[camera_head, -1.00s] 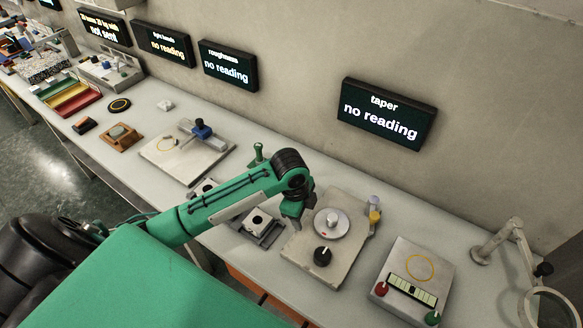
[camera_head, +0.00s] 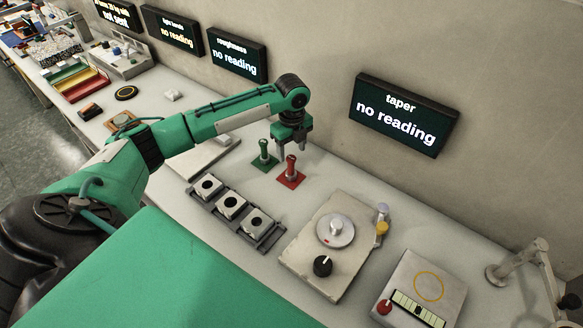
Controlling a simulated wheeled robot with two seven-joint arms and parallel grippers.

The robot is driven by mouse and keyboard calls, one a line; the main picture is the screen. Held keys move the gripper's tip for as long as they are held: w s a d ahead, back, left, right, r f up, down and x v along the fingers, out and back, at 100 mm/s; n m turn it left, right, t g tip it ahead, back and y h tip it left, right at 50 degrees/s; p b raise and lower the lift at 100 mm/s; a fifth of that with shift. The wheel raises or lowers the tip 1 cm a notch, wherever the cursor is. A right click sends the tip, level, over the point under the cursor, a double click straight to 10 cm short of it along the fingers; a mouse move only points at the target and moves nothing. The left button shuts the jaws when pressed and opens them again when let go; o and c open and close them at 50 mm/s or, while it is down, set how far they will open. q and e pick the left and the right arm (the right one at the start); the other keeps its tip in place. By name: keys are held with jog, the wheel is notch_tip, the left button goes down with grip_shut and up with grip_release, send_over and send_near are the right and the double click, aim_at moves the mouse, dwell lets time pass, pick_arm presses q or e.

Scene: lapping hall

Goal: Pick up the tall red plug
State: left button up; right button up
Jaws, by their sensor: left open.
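The tall red plug (camera_head: 291,168) stands upright on a red square base on the bench, right of a similar green plug (camera_head: 264,153) on a green base. My left gripper (camera_head: 293,149) points down just above and behind the red plug's top, with its fingers apart and nothing seen between them. Whether a finger touches the plug cannot be told. My right gripper is not in view.
A dark rack (camera_head: 266,241) with several pale holed blocks lies in front of the plugs. A plate with a round disc and black knob (camera_head: 322,266) stands to the right. A taper display (camera_head: 403,114) hangs on the wall behind.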

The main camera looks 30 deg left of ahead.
aim_at(291, 167)
pick_arm(q)
notch_tip(291, 167, down, 3)
jog(key=shift+r, duration=0.1)
jog(key=f, duration=0.1)
jog(key=f+p, duration=0.2)
jog(key=f, duration=0.1)
jog(key=shift+s+f, duration=0.1)
jog(key=shift+s, duration=0.15)
jog(key=shift+f, duration=0.6)
jog(key=c, duration=1.2)
jog(key=shift+r, duration=0.1)
